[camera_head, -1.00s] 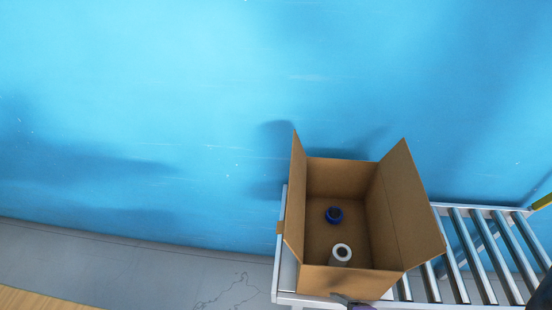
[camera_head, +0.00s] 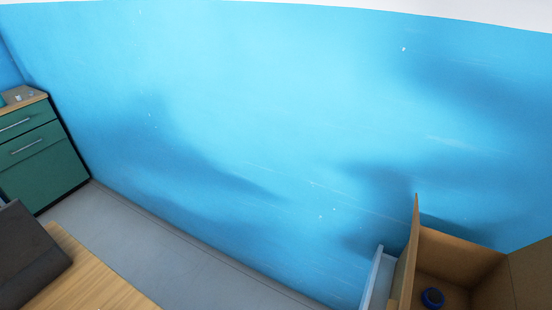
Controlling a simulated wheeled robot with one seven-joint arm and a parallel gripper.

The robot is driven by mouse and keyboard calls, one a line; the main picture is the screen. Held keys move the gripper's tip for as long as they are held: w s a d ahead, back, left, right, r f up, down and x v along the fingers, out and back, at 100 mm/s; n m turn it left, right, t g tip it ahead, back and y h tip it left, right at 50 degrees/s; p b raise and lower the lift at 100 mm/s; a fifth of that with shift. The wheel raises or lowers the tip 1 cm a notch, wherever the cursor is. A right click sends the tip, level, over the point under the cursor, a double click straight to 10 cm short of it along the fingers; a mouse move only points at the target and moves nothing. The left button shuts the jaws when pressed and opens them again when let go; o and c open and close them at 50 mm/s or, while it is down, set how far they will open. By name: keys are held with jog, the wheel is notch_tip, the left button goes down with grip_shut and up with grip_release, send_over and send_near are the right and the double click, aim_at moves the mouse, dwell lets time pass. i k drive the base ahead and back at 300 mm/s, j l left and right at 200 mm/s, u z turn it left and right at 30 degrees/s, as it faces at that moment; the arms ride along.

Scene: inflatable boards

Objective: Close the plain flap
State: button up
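An open cardboard box (camera_head: 462,249) is at the lower right corner of the head view, cut off by the right and bottom edges. Its left flap (camera_head: 411,247) stands up, seen nearly edge-on. Part of another flap (camera_head: 534,270) shows at the right edge. I cannot tell from the visible parts which flap is the plain one. A blue ring-shaped item (camera_head: 433,298) lies inside the box. My gripper is not in view.
The box stands on a metal-framed conveyor (camera_head: 377,280). A blue wall (camera_head: 230,120) fills the background. A green drawer cabinet (camera_head: 45,160) stands at the left. A wooden surface (camera_head: 95,285) with a dark object (camera_head: 28,258) is lower left. Grey floor (camera_head: 150,240) is clear between.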

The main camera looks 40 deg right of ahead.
aim_at(405, 305)
jog(key=j, duration=1.35)
jog(key=z, duration=0.4)
jog(key=j+z, duration=0.15)
jog(key=z, duration=0.25)
jog(key=j+z, duration=0.1)
jog(key=z, duration=0.7)
